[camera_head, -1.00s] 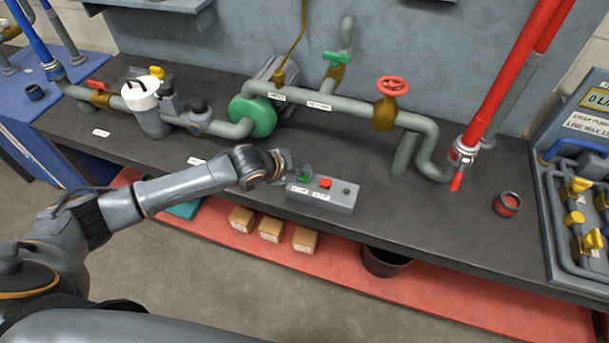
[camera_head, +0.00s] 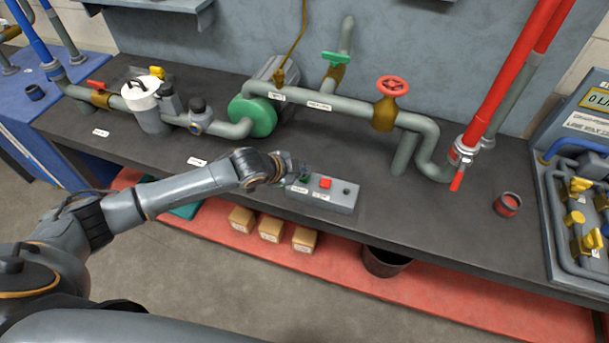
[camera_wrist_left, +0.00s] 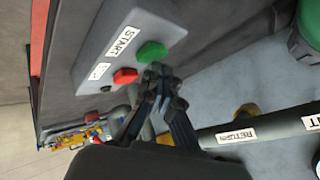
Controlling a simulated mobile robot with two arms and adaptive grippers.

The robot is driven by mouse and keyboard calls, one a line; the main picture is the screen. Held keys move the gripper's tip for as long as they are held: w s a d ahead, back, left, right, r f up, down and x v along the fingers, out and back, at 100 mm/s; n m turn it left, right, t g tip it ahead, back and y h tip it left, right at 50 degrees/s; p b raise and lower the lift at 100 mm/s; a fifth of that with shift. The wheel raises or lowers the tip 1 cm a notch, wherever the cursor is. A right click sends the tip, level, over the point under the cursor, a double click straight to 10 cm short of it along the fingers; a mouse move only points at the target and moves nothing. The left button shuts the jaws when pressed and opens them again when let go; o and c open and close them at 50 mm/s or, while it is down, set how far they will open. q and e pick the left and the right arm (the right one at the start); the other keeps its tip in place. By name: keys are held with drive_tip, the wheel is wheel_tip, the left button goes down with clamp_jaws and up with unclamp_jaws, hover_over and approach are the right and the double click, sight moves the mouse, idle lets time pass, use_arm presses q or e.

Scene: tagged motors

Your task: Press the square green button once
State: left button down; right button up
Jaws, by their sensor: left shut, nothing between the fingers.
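A grey control box (camera_head: 335,195) lies on the dark bench, with a green button (camera_head: 304,178) at its left and a red button (camera_head: 325,183) beside it. My left gripper (camera_head: 298,172) is at the box's left end, right by the green button, partly covering it. In the left wrist view, the shut, empty fingertips (camera_wrist_left: 157,74) are at the near edge of the green button (camera_wrist_left: 151,51), which sits by a START label. I cannot tell whether they touch it. The red button (camera_wrist_left: 125,76) is beside them. My right gripper is not in view.
Behind the box run grey-green pipes (camera_head: 350,106) with a green pump (camera_head: 253,116) and a red handwheel (camera_head: 392,85). A small red-filled cup (camera_head: 507,204) stands to the right. The bench between box and cup is clear.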

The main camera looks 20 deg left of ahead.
use_arm(q)
drive_tip(key=shift+f, duration=0.45)
idle(0.3)
idle(0.3)
drive_tip(key=shift+r+p, duration=0.85)
drive_tip(key=shift+r, duration=0.05)
drive_tip(key=shift+r, duration=0.1)
wheel_tip(320, 180, up, 5)
drive_tip(key=p, duration=0.5)
idle(0.5)
